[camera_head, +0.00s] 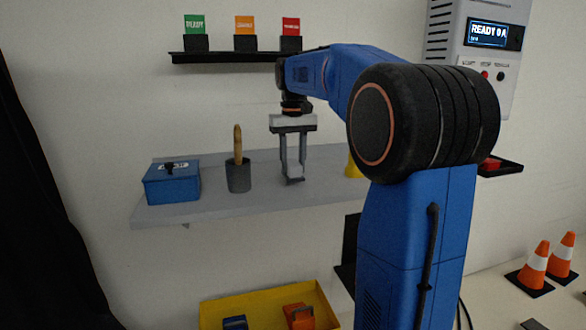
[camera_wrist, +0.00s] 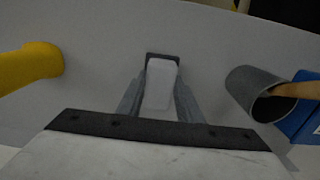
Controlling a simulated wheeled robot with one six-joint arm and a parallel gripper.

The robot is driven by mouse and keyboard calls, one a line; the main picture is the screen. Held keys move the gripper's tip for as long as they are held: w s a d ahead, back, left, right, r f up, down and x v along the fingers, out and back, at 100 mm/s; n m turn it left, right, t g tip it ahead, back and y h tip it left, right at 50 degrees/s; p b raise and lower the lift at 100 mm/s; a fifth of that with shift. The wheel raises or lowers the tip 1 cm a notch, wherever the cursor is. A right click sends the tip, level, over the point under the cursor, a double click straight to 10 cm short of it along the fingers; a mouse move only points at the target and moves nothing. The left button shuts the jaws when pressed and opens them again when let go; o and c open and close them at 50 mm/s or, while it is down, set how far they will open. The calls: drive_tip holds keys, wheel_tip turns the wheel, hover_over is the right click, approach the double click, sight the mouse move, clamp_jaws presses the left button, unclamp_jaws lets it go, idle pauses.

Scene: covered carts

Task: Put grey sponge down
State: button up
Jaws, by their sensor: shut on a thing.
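The grey sponge (camera_head: 294,171) is a small pale block between the fingers of my gripper (camera_head: 293,178), low over the grey wall shelf (camera_head: 220,207). In the wrist view the sponge (camera_wrist: 160,84) sits between both fingers, with the shelf surface (camera_wrist: 100,85) around it. My gripper (camera_wrist: 161,62) is shut on it. I cannot tell whether the sponge's underside touches the shelf.
A dark grey cup (camera_head: 239,178) with a wooden-handled tool and a blue box (camera_head: 172,186) stand left of my gripper. A yellow object (camera_head: 354,166), partly hidden by my arm, stands to the right. A yellow bin (camera_head: 262,306) is below. Clear shelf lies beside the sponge.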

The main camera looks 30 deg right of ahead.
sight(293, 163)
drive_tip(key=shift+f, duration=0.55)
drive_tip(key=shift+f, duration=0.1)
drive_tip(key=o, duration=1)
wheel_tip(293, 163, up, 12)
drive_tip(key=shift+r, duration=0.1)
